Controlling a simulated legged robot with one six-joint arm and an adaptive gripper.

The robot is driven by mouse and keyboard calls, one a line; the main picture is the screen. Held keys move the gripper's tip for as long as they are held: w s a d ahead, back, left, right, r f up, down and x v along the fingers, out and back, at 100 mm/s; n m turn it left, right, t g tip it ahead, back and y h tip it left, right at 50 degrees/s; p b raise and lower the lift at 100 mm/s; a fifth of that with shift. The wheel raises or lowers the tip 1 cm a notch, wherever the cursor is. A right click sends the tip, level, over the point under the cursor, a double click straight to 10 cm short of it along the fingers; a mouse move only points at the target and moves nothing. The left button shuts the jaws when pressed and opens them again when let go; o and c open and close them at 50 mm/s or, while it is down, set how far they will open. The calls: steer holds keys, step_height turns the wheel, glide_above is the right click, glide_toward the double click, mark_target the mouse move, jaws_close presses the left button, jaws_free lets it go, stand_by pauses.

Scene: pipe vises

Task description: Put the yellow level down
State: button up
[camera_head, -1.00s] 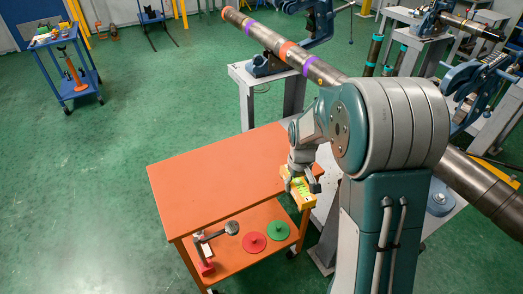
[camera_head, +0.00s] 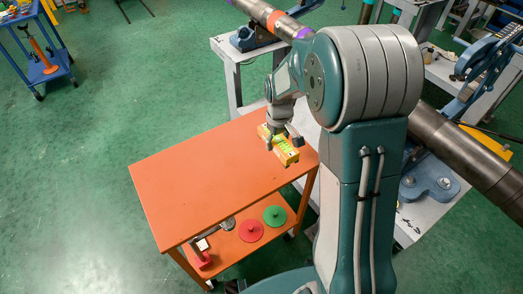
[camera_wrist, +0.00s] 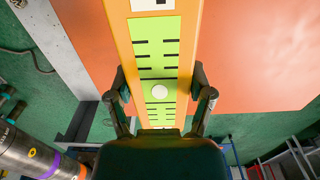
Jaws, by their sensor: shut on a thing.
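The yellow level (camera_head: 279,145), with green marked panels on its face, is held in my gripper (camera_head: 283,143). The head view shows it over the right part of the orange cart top (camera_head: 205,180); I cannot tell how high above the surface it is. In the wrist view the level (camera_wrist: 188,60) runs up the picture between the two dark fingers of my gripper (camera_wrist: 160,98), which close on its sides. The orange top (camera_wrist: 265,60) shows behind it. Part of the level is hidden by the gripper.
The cart's lower shelf holds a red disc (camera_head: 251,231), a green disc (camera_head: 275,215) and a red-based tool (camera_head: 202,255). A long pipe (camera_head: 450,150) in vises runs beyond the cart. The orange top is otherwise bare, with free room at left.

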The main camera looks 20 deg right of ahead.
glide_above(262, 157)
step_height(262, 157, down, 7)
steer(key=shift+a+r, duration=0.1)
steer(key=shift+r, duration=0.05)
steer(key=shift+f, duration=1.4)
steer(key=o, duration=1.3)
steer(key=shift+f, duration=0.1)
